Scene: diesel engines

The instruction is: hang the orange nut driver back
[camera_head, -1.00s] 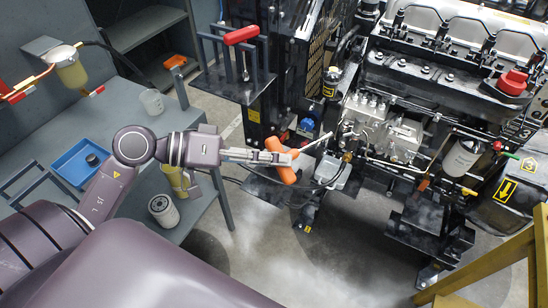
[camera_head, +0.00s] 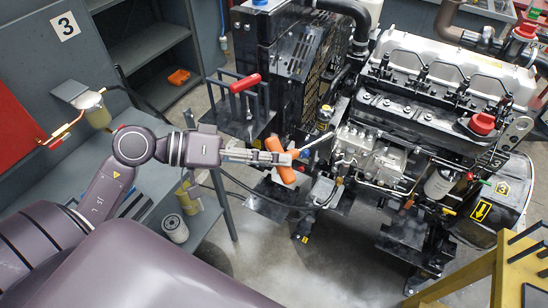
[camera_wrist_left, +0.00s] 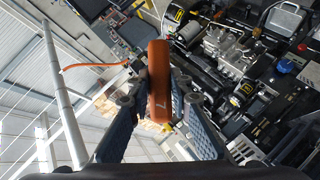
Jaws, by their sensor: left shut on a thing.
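The orange nut driver (camera_head: 281,151) has a thick orange handle and a thin pale shaft (camera_head: 318,143) pointing up and right in the head view. My left gripper (camera_head: 286,158) is shut on its handle and holds it in the air in front of the engine. In the left wrist view the orange handle (camera_wrist_left: 159,85) stands between the two fingers (camera_wrist_left: 160,115). A black rack (camera_head: 221,106) with upright posts and a red-handled tool (camera_head: 245,83) is up and left of the gripper. My right gripper is not in view.
The diesel engine (camera_head: 395,112) fills the right side, with a black radiator frame (camera_head: 305,75) at its left. A grey bench (camera_head: 150,175) with a white filter (camera_head: 174,228) below it is at left. A yellow frame (camera_head: 470,275) stands at lower right.

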